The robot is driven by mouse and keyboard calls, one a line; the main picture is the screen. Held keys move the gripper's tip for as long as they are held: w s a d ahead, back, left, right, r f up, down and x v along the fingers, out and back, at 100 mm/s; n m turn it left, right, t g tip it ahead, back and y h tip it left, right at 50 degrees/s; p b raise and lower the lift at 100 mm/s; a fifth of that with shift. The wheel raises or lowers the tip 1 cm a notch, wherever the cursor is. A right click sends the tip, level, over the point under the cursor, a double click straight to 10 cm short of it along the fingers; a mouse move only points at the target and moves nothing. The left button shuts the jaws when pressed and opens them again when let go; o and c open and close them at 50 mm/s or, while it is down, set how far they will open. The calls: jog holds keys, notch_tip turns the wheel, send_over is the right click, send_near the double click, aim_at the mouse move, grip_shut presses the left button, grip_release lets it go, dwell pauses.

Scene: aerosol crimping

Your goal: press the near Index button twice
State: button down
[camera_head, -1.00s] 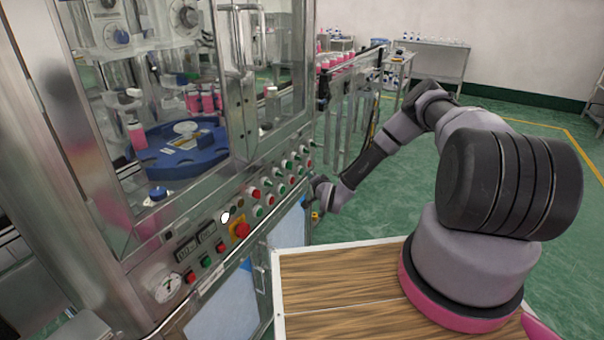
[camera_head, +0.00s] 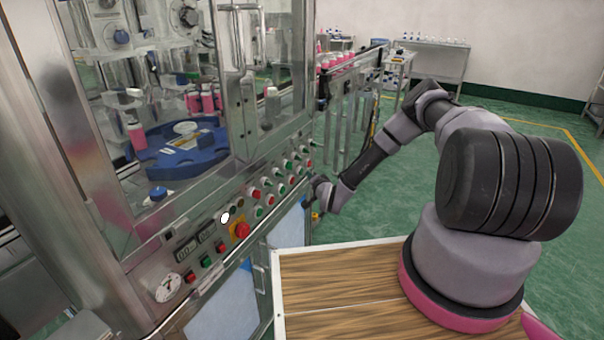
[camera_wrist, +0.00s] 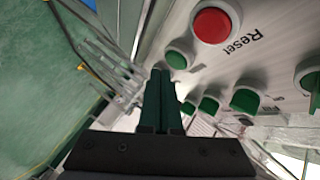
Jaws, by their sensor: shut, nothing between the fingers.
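My gripper (camera_wrist: 160,78) is shut and empty in the wrist view. Its dark fingertips are close to the control panel, just below a round green button (camera_wrist: 176,60). I cannot tell whether they touch anything. No Index label is readable, so I cannot tell which button is the near Index one. In the head view the button panel (camera_head: 150,268) runs along the machine's front. My wrist is at its far right end, and the fingers cannot be made out there.
A red button (camera_wrist: 212,25) labelled Reset is next to the green one. Several green knobs (camera_wrist: 246,100) line the panel. A red emergency stop (camera_head: 242,230) on yellow sits mid-panel. A wooden-topped surface (camera_head: 340,285) lies in front. Green floor (camera_head: 400,215) is open beyond my arm.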

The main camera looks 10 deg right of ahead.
dwell(0.5)
jog(key=shift+w+a, duration=0.25)
jog(key=shift+a, duration=0.05)
